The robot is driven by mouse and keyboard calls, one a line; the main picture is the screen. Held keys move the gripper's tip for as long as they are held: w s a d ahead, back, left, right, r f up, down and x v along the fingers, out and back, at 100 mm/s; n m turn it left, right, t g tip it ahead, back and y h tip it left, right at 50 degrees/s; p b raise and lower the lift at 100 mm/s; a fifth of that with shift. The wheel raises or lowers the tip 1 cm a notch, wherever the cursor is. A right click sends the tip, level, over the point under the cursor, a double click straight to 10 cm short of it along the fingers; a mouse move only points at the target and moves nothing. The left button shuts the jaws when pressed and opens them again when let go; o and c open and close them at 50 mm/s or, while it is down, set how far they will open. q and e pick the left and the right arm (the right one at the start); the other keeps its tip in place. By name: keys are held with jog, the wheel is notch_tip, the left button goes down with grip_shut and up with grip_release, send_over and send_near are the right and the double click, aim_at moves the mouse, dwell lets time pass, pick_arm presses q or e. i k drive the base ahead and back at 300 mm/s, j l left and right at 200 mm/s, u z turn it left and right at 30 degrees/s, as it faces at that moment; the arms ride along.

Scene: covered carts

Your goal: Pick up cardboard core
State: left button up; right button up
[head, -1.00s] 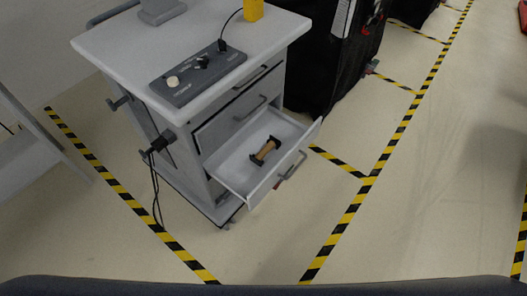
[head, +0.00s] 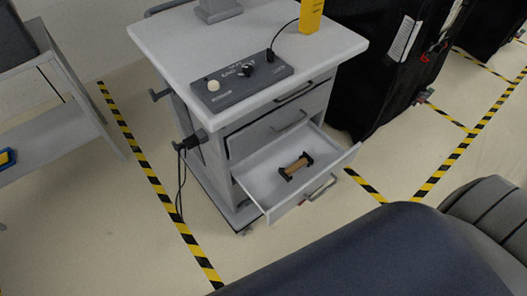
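The cardboard core (head: 296,167) is a small brown cylinder with black end pieces. It lies in the open lower drawer (head: 262,188) of a grey cart (head: 330,40). The drawer is pulled out towards the lower right, and nothing covers the core. A large dark blue-grey arm part of mine fills the lower right of the head view, apart from the core in the picture. Neither gripper shows in the head view.
A grey control box (head: 240,90) and a yellow device (head: 311,15) sit on the cart top. A black covered cart (head: 375,75) stands to the right. A grey shelf unit (head: 60,125) stands at the left. Striped tape (head: 150,180) marks the open floor.

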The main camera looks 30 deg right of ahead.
aim_at(302, 162)
jog(key=l+u, duration=0.2)
jog(key=l, duration=0.3)
jog(key=l+u, duration=0.25)
jog(key=l, duration=0.3)
jog(key=l+u, duration=0.2)
jog(key=l, duration=0.3)
jog(key=k+l+u, duration=0.2)
jog(key=l, duration=0.3)
jog(key=l+u, duration=0.25)
jog(key=l, duration=0.25)
